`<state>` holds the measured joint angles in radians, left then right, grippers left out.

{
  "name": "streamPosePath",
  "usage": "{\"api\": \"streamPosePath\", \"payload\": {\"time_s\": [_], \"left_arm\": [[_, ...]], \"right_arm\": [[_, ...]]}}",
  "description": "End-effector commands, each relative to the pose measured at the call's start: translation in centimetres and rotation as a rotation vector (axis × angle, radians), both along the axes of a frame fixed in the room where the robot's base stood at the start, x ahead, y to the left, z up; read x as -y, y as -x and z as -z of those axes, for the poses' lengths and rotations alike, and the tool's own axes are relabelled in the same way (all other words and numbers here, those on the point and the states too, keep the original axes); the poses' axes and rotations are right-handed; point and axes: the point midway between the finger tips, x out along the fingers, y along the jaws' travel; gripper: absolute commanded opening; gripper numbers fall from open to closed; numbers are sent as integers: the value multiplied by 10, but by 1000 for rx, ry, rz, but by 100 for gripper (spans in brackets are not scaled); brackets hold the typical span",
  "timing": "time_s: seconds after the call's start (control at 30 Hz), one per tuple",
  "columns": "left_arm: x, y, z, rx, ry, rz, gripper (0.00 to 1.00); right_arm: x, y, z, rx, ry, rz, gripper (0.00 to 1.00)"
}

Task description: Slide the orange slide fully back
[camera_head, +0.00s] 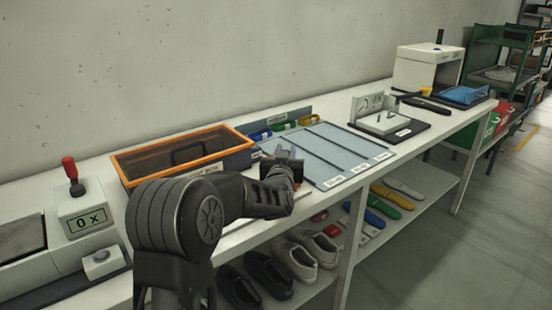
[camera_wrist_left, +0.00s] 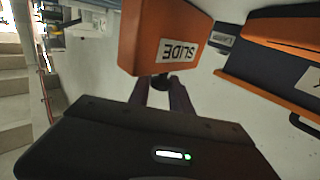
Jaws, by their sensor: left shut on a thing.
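The orange slide (camera_wrist_left: 150,30) is large at the top of the left wrist view, with a white SLIDE label that reads upside down. My left gripper (camera_wrist_left: 165,85) reaches the slide's near side, its fingers shut around a small dark knob (camera_wrist_left: 161,81) below the label. In the head view my left gripper (camera_head: 284,160) is at the table's front part, right of the orange-framed box. There the slide is mostly hidden by the gripper and wrist, so how far back it sits cannot be told. My right gripper is in neither view.
The orange-framed box (camera_head: 135,159) stands close on the left, also at the right of the wrist view (camera_wrist_left: 260,25). A blue-grey panelled mat (camera_head: 318,152) lies to the right. A counter unit with a red-topped lever (camera_head: 85,212) is far left. Shoes are on the shelf below.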

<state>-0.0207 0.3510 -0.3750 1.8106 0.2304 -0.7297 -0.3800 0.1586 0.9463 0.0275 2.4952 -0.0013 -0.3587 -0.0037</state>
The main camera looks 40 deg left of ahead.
Motion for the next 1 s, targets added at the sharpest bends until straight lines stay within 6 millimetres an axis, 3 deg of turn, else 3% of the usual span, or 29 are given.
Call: {"api": "streamPosePath", "payload": {"time_s": [0.27, 0.3, 0.53, 0.83, 1.0], "left_arm": [[2, -4, -2, 2, -1, 3, 0], [2, -5, -2, 2, -1, 3, 26], [2, -4, -1, 0, 0, 2, 44], [2, -2, 0, -1, 0, 2, 44], [10, 11, 0, 0, 2, 3, 44]], "right_arm": [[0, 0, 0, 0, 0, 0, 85], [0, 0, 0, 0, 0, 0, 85], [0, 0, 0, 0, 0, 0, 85], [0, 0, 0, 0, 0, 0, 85], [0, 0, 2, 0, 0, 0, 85]]}}
